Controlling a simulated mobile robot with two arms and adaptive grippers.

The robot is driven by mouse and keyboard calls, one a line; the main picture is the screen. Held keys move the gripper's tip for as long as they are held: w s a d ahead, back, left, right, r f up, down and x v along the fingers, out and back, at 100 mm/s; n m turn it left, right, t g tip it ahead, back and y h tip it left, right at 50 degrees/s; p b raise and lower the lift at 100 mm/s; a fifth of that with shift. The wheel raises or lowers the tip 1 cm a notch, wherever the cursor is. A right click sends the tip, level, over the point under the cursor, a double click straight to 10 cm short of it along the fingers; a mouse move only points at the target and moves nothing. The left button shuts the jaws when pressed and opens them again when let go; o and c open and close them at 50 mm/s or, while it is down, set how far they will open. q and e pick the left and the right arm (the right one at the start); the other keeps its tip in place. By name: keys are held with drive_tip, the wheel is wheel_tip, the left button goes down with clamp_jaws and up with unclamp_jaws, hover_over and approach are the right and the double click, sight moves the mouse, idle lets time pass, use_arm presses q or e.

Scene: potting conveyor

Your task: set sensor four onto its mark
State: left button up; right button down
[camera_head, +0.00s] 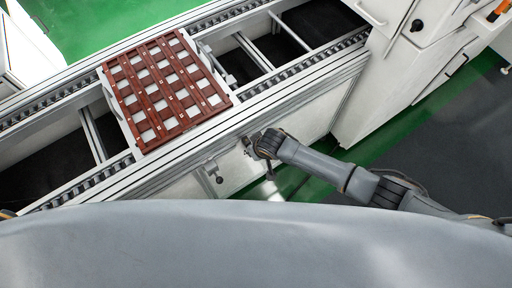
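A reddish-brown slatted tray (155,108) with rows of pale squares lies on a light carrier plate (224,84) on the conveyor. I cannot make out sensor four or its mark; small light spots on the slats are too small to identify. My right arm comes in from the right, and its gripper end (250,147) is beside the conveyor's near side, below and right of the tray, apart from it. Its fingers are too small and foreshortened to tell open from shut. My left gripper is not in view.
The conveyor's near rail (290,84) runs diagonally between my body and the tray. A white machine cabinet (385,85) stands at the conveyor's right. Cross bars span the frame beside the tray. Green and dark grey floor (450,130) lies open at the right.

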idle(0.3)
drive_tip(key=c, duration=1.3)
unclamp_jaws()
drive_tip(key=v, duration=1.2)
drive_tip(key=shift+f, duration=0.1)
